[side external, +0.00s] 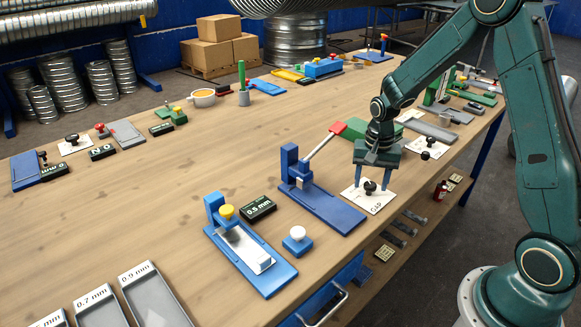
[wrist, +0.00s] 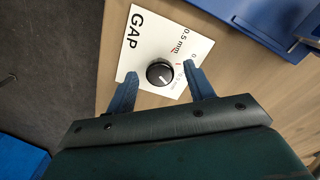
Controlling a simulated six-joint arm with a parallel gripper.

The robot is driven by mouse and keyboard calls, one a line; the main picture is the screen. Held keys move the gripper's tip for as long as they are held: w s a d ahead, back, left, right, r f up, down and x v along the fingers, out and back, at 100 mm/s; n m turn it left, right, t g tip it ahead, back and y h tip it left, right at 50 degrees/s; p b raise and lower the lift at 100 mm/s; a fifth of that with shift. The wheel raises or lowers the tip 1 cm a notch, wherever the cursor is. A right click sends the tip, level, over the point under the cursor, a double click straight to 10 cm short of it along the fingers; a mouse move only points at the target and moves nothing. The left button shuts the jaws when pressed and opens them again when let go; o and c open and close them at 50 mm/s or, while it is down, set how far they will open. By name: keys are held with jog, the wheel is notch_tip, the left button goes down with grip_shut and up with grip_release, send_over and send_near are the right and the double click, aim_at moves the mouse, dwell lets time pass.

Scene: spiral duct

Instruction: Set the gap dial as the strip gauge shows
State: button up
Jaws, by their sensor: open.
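The gap dial is a black knob (wrist: 159,72) on a white card (wrist: 150,32) marked GAP; the card (side external: 356,199) also shows in the side view. A printed 0.5 mm mark is readable on the card; the other marks are partly hidden and the knob's setting is unclear. My gripper (side external: 371,182) is open, pointing down, with its blue fingers on either side of the knob; no grip shows. A blue fixture with a yellow knob (side external: 226,211) holds a pale strip (side external: 246,250). A black block (side external: 258,208) beside it reads 0.5 mm.
A blue fixture with a red-handled lever (side external: 320,200) stands just left of the dial. Grey trays (side external: 150,295) labelled in mm lie at the front left. Bare tabletop (side external: 130,215) lies at left.

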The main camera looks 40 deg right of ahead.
jog(key=shift+f, duration=0.1)
jog(key=shift+c, duration=0.4)
jog(key=c, duration=0.9)
jog(key=shift+n, duration=0.4)
jog(key=n, duration=0.9)
jog(key=shift+n, duration=0.3)
jog(key=n, duration=0.9)
jog(key=shift+n, duration=0.3)
